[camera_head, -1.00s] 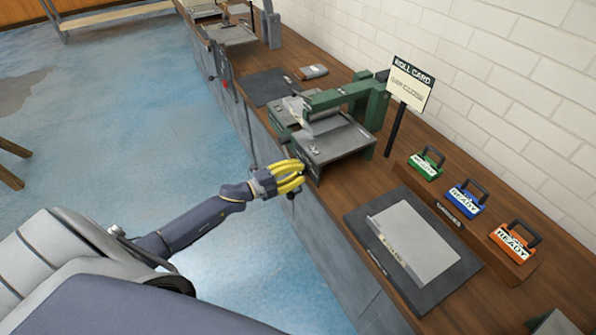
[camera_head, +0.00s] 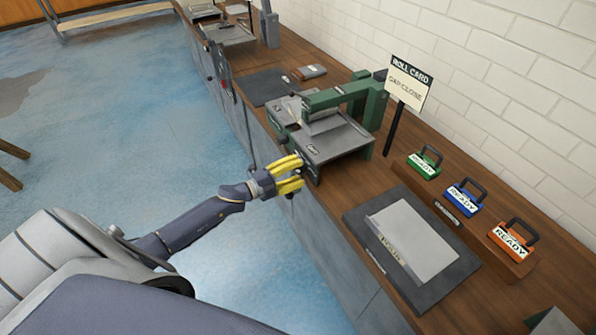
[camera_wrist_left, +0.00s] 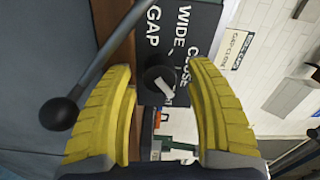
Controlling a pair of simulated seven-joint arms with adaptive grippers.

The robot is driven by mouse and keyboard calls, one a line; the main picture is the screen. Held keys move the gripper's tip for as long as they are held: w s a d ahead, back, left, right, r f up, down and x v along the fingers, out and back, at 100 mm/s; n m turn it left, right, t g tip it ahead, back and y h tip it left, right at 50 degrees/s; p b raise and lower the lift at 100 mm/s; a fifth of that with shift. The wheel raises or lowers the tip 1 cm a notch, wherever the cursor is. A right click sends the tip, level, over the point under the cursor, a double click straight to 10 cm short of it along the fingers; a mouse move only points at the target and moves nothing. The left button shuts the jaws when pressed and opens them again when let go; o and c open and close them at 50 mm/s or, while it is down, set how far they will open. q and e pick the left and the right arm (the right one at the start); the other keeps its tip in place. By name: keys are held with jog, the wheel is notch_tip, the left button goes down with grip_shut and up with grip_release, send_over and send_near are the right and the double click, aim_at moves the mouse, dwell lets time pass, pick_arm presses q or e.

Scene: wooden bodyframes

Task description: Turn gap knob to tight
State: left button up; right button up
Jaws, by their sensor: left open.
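The gap knob (camera_wrist_left: 159,84) is a round black knob with a white pointer bar, on a dark panel (camera_wrist_left: 180,22) lettered GAP, WIDE and CLOSE in the left wrist view. The bar sits slanted. My left gripper (camera_wrist_left: 161,72), with yellow fingers, is open, and the knob shows between its fingers. I cannot tell whether the fingertips reach around it. In the head view my left gripper (camera_head: 302,172) is at the front of the green and grey roller machine (camera_head: 335,142). The knob is not clear there. My right gripper is not in view.
A black ball-ended lever (camera_wrist_left: 59,113) lies close beside the left finger in the wrist view. A dark mat with a grey plate (camera_head: 412,240) and several READY blocks stand right.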

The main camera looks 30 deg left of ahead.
pick_arm(q)
jog(key=v, duration=1.1)
jog(key=shift+s, duration=0.35)
jog(key=shift+s+a, duration=0.1)
jog(key=shift+a, duration=0.1)
jog(key=w+d+n, duration=0.2)
jog(key=w+n, duration=0.1)
jog(key=n, duration=0.2)
jog(key=w+d+n, duration=0.2)
jog(key=w+n, duration=0.2)
jog(key=n, duration=0.2)
jog(key=w+d+n, duration=0.2)
jog(key=w+n, duration=0.2)
jog(key=n, duration=0.1)
jog(key=shift+w+d+r+n, duration=0.1)
jog(key=shift+w+d+n, duration=0.1)
jog(key=shift+d+n, duration=0.15)
dwell(0.3)
